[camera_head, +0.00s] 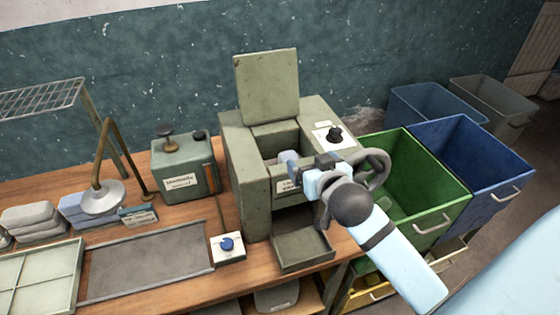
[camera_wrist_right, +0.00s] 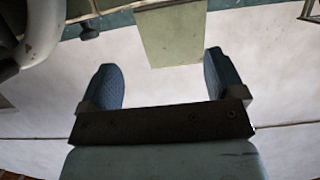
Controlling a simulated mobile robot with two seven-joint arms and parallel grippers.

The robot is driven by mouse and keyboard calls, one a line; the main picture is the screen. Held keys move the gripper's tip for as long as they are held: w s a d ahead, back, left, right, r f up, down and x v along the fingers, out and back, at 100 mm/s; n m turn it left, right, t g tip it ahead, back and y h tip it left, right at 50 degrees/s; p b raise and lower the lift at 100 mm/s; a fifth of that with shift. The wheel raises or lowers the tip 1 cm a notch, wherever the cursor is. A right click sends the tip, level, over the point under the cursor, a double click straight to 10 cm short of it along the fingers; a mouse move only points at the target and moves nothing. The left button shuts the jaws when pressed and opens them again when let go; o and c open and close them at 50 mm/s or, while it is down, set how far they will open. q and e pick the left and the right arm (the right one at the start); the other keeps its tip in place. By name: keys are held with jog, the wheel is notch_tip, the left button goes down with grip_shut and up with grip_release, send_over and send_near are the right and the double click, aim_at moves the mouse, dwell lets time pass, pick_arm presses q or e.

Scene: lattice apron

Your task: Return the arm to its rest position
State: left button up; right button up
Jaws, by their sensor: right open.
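My right arm, pale blue with dark joints, comes in from the lower right in the head view. Its right gripper (camera_head: 291,168) is at the front opening of a grey-green machine (camera_head: 252,175), partly covering it. In the right wrist view the two blue fingers of the right gripper (camera_wrist_right: 163,80) stand apart with nothing between them. A pale green panel shows beyond the fingertips there. I cannot tell whether the gripper touches the machine. My left gripper is not in view.
The machine's lid (camera_head: 267,86) stands open and its lower drawer (camera_head: 302,250) is pulled out. Green (camera_head: 440,195) and blue (camera_head: 480,160) bins stand close to the right of the arm.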

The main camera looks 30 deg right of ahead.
jog(key=s+a+f+n+g+y, duration=0.1)
jog(key=s+a+f, duration=0.3)
jog(key=f, duration=0.5)
jog(key=s+a+f+n+g+y, duration=0.1)
jog(key=s+a+f+n+y, duration=0.2)
jog(key=f, duration=0.6)
jog(key=s+a+f+n+g+y, duration=0.1)
jog(key=s+a+f+y, duration=0.1)
jog(key=s+a+f, duration=0.4)
notch_tip(320, 180, down, 4)
jog(key=shift+s+a+n+y, duration=0.2)
jog(key=shift+s+n+y, duration=0.15)
jog(key=shift+s, duration=0.25)
